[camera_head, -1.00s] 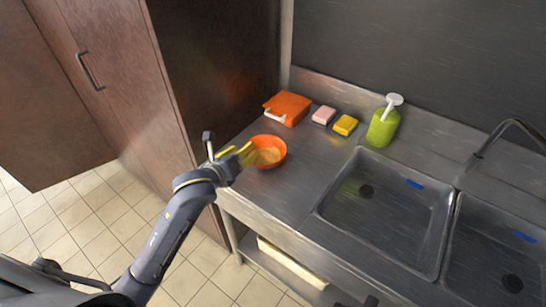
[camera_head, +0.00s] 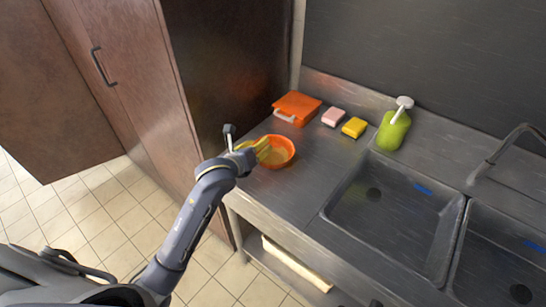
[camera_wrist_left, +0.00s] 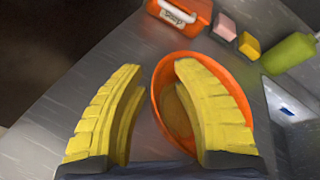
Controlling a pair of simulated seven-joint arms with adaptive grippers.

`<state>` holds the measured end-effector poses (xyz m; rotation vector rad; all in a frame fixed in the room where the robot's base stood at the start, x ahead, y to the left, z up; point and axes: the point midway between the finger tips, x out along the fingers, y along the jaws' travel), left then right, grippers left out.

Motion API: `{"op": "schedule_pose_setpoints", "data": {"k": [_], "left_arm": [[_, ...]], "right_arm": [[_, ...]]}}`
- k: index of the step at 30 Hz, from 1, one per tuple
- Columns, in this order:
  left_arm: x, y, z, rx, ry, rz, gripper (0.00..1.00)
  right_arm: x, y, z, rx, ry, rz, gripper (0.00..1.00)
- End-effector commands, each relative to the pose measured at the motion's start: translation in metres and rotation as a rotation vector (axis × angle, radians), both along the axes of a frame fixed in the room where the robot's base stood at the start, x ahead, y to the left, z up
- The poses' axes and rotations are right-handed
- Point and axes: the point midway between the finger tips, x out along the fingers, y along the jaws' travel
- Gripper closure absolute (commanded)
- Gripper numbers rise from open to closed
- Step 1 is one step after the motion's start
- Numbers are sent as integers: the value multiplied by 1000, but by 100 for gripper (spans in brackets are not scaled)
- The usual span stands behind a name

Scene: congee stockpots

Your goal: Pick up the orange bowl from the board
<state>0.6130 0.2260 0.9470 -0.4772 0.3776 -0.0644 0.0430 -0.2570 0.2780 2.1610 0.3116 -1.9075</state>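The orange bowl (camera_head: 283,163) sits upright on the left end of the steel counter, with something tan inside it. My left gripper (camera_head: 262,148) is at the bowl's left rim, with its yellow fingers apart. In the left wrist view, the gripper (camera_wrist_left: 155,90) is open: the right finger overlaps the inside of the orange bowl (camera_wrist_left: 172,108), and the left finger is outside it over the counter. The bowl's left wall lies between the fingers. I cannot tell whether either finger touches it. No board shows under the bowl. My right gripper is not in view.
An orange case (camera_head: 297,107) with a pale handle lies behind the bowl. A pink sponge (camera_head: 333,117), a yellow sponge (camera_head: 354,127) and a green pump bottle (camera_head: 392,130) stand to the right. The sink (camera_head: 395,205) opens right of the bowl. A dark cabinet panel (camera_head: 220,75) rises at left.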

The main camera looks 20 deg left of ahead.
Motion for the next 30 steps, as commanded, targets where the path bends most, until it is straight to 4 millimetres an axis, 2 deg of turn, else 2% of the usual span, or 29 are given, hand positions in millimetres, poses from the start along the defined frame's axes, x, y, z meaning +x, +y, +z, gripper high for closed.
{"op": "schedule_pose_setpoints", "data": {"k": [1,7,24,30], "left_arm": [[0,0,0,0,0,0,78],[0,0,0,0,0,0,100],[0,0,0,0,0,0,100],[0,0,7,0,-1,0,100]], "right_arm": [[0,0,0,0,0,0,56],[0,0,0,0,0,0,56],[-1,0,0,1,1,0,56],[-1,0,0,0,2,0,56]]}}
